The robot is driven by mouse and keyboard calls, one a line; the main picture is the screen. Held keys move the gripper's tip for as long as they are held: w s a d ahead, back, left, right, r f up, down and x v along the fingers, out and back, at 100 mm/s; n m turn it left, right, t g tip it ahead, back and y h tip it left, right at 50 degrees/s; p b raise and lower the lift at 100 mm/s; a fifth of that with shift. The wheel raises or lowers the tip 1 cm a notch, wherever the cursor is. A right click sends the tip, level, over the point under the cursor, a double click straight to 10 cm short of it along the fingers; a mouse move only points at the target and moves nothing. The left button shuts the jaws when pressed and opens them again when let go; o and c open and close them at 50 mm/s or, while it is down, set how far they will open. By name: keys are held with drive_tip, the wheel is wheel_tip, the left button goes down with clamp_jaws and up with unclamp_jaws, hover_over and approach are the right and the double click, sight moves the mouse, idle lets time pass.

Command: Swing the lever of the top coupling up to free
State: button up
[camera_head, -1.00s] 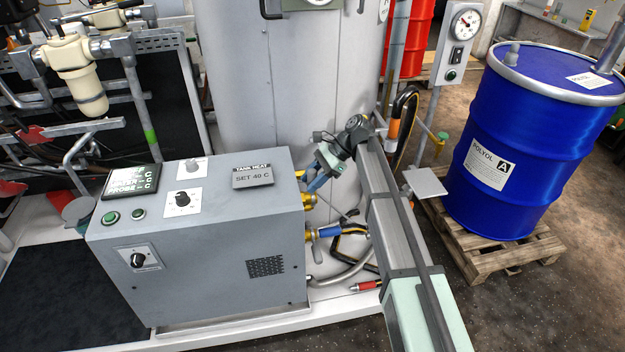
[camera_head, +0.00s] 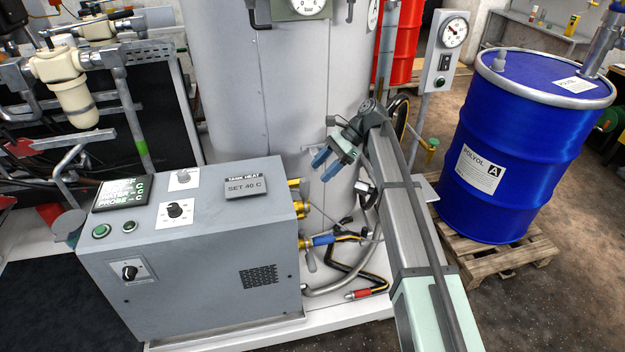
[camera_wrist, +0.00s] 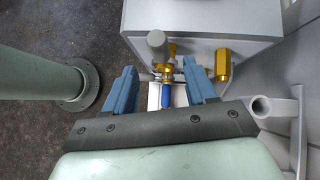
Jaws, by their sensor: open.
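Brass fittings come out of the right side of the grey heater box (camera_head: 200,258). The upper brass fittings (camera_head: 301,207) sit above a lower brass coupling (camera_head: 304,243) with a blue sleeve (camera_head: 323,240) and a hose. My gripper (camera_head: 324,165) is open and empty, its blue fingers above and right of the upper fittings, apart from them. In the wrist view, a brass coupling (camera_wrist: 164,70) with a grey, round-ended handle (camera_wrist: 157,43) and blue sleeve (camera_wrist: 166,97) shows between the fingers, beyond them. I cannot tell which coupling this is.
A large grey tank (camera_head: 265,110) stands behind the fittings. A second brass fitting (camera_wrist: 222,66) is right of the fingers in the wrist view. A blue drum (camera_head: 525,150) stands on a pallet (camera_head: 500,262) at the right. A hose (camera_head: 350,270) loops below the couplings.

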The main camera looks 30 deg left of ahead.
drive_tip(key=shift+v, duration=2.6)
